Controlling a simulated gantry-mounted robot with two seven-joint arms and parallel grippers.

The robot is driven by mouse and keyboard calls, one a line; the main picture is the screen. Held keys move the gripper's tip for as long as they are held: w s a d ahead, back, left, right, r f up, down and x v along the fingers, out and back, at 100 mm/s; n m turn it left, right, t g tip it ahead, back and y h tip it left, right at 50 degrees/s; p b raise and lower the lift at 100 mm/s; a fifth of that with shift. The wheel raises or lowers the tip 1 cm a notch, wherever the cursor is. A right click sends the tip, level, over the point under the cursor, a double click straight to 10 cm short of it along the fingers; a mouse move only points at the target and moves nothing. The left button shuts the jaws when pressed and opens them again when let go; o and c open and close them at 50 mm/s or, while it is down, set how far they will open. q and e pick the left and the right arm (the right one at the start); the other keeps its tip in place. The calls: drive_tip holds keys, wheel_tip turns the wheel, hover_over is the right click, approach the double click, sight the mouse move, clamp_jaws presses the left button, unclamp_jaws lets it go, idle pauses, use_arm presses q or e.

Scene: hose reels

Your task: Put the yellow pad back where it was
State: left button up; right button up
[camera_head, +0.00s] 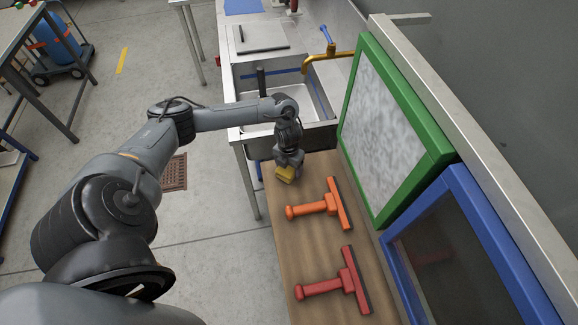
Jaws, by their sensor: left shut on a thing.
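The yellow pad (285,174) is a small yellow block at the far left end of the wooden counter (276,226), close to the sink. My left gripper (288,163) points down and is shut on the yellow pad. The pad is at or just above the counter; I cannot tell whether it touches. The gripper hides part of the pad's top. My right gripper is not in view.
An orange squeegee (319,206) and a red squeegee (334,286) lie on the counter. Green-framed (386,132) and blue-framed (455,262) panels stand along the right. A sink (312,129) with a brass tap (325,60) lies beyond the counter.

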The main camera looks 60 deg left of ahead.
use_arm(q)
drive_tip(key=shift+f, duration=0.15)
drive_tip(key=o, duration=1)
drive_tip(key=shift+o, duration=0.2)
